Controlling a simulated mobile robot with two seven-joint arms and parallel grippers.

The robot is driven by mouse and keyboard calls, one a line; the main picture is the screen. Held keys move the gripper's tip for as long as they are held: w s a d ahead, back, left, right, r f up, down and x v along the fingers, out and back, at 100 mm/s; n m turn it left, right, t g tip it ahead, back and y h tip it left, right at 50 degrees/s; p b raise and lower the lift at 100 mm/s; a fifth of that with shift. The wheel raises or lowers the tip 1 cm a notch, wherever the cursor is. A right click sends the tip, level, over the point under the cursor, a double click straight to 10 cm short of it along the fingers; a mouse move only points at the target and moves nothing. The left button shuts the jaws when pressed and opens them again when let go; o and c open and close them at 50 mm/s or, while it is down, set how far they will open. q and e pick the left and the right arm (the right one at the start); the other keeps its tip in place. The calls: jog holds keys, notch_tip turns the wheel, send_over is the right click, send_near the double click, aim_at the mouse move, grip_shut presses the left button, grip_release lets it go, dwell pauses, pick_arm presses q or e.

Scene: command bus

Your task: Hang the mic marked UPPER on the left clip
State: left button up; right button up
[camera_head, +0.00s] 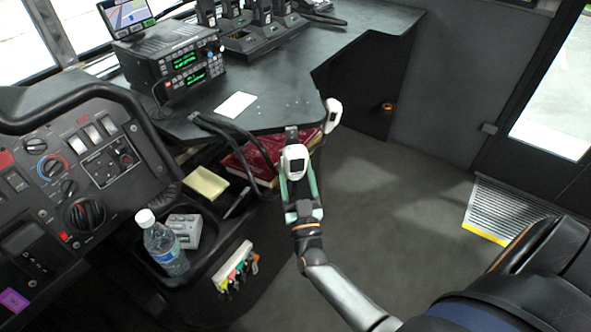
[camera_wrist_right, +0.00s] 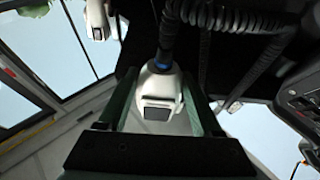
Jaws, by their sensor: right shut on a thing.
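My right gripper (camera_head: 298,177) is shut on a white mic (camera_head: 294,158), held upright just in front of the desk's near edge. In the right wrist view the same mic (camera_wrist_right: 158,98) sits between my green fingers, with a dark coiled cord above it. A second white mic (camera_head: 332,113) is at the desk's corner, to the right of the held one, and shows at the upper left of the wrist view (camera_wrist_right: 97,18). A small dark bracket (camera_head: 291,133) shows at the desk edge right behind the held mic; I cannot tell whether they touch. No UPPER marking is legible.
The dark desk (camera_head: 275,112) carries a radio unit (camera_head: 178,62) with green displays and a white card (camera_head: 235,105). Black cables (camera_head: 228,133) loop off its edge above a red book (camera_head: 250,155). A bottle (camera_head: 164,245) stands at the lower left. The floor (camera_head: 400,200) to the right is clear.

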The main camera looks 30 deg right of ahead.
jog(key=o, duration=1.2)
jog(key=shift+o, duration=0.2)
